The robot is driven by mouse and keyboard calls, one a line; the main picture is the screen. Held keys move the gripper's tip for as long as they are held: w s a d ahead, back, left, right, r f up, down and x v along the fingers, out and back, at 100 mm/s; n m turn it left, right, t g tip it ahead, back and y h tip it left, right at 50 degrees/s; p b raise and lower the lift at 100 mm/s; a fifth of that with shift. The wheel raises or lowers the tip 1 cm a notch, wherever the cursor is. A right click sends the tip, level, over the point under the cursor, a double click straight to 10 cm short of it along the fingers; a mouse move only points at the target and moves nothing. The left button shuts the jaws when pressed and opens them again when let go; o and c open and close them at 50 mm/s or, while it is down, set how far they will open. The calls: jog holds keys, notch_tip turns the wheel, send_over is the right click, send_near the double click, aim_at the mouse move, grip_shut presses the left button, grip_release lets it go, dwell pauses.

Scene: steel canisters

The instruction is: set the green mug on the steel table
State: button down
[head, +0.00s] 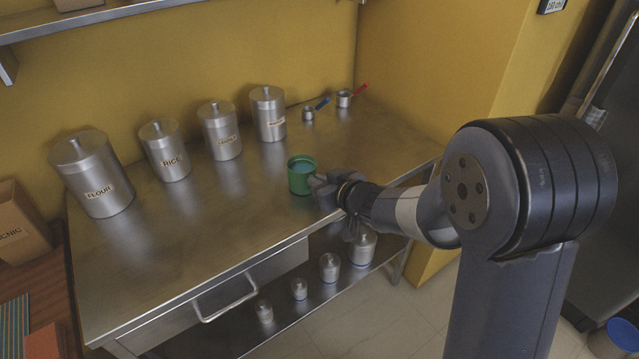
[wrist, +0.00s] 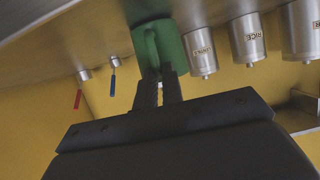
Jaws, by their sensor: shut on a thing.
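The green mug (head: 301,180) is upright at the right part of the steel table (head: 240,215), near the front edge, with a bluish inside showing. My gripper (head: 318,184) reaches it from the right and is shut on it. I cannot tell whether the mug's base touches the table or is slightly above it. In the wrist view, the picture is turned over, and the mug (wrist: 160,42) is at the tips of my gripper's fingers (wrist: 159,76). The fingers hide part of its side.
Steel canisters, including flour (head: 94,178) and rice (head: 165,152), line the back. Two measuring cups, blue-handled (head: 309,114) and red-handled (head: 344,99), stand at back right. Small canisters (head: 330,267) sit on the lower shelf. The table's middle front is clear.

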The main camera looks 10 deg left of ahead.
jog(key=shift+f, duration=0.1)
jog(key=c, duration=1.5)
grip_release()
jog(key=shift+c, duration=0.2)
jog(key=shift+r, duration=0.25)
jog(key=p+v, duration=0.2)
jog(key=v, duration=1)
jog(key=shift+f, duration=0.1)
